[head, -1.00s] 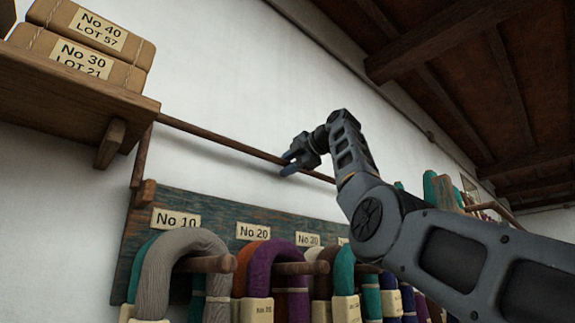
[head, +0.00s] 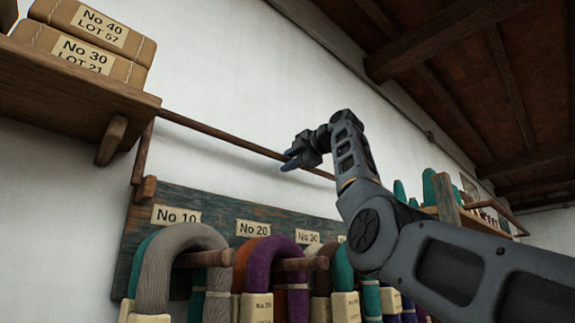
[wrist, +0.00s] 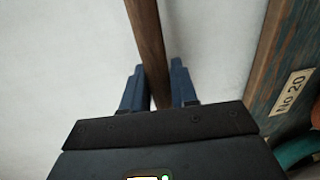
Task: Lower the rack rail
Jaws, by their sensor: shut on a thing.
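The rack rail (head: 220,135) is a thin brown wooden bar. In the head view it runs along the white wall from the left side arm (head: 142,155) toward the right, above the blue-green peg board (head: 190,203). My gripper (head: 290,160) is at the rail, right of its middle in view. In the wrist view the rail (wrist: 148,45) passes between the two blue fingers of my gripper (wrist: 157,88), which are shut on it. The rail's right end is hidden behind my arm.
Hanks of coloured yarn (head: 180,265) hang on wooden pegs under the rail, with number labels above them. A shelf (head: 70,90) with wrapped packets (head: 95,30) stands out at upper left. Cones of yarn (head: 430,187) stand on another shelf at right. The wall above the rail is bare.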

